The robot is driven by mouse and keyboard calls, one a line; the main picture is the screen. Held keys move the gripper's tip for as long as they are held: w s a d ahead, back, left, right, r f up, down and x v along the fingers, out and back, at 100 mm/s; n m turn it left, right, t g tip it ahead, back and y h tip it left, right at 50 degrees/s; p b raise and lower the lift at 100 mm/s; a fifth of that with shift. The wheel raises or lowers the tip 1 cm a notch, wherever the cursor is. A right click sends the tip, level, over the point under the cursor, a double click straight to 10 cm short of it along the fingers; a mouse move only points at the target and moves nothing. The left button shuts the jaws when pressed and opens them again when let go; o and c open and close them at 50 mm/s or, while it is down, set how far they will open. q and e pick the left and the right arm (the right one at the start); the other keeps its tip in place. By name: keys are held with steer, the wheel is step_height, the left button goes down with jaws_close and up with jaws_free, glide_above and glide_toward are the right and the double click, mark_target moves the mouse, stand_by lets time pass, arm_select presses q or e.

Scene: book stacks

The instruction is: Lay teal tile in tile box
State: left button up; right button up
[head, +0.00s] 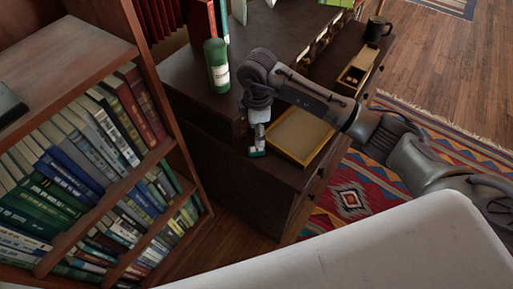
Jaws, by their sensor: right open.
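A small teal tile (257,153) is on the dark desk top near its front edge, just left of a shallow tray. My right gripper (259,137) points down directly above the tile, with its fingertips at or very near it. It is open, and the fingers partly hide the tile; I cannot tell whether they touch it. A small wooden box (347,80) with a pale rim stands farther back on the right of the desk; I cannot tell for certain whether it is the tile box. My left gripper is out of view.
The shallow tan tray (301,134) with a yellow rim lies right of the gripper. A green cylinder (217,72) stands at the left back, a dark mug (376,29) at the far right. A bookcase (137,150) rises close on the left.

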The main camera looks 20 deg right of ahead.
mark_target(257, 149)
steer(key=shift+w+f, duration=0.1)
steer(key=shift+f, duration=0.7)
steer(key=shift+w+f, duration=0.1)
steer(key=shift+f, duration=0.8)
step_height(257, 149, down, 4)
steer(key=shift+r+p, duration=0.15)
steer(key=shift+p, duration=0.25)
steer(key=shift+f, duration=0.25)
steer(key=shift+c, duration=0.3)
steer(key=c, duration=0.8)
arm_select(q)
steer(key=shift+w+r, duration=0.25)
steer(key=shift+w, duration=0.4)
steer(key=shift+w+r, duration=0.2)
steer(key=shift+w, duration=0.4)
arm_select(e)
steer(key=shift+c, duration=0.8)
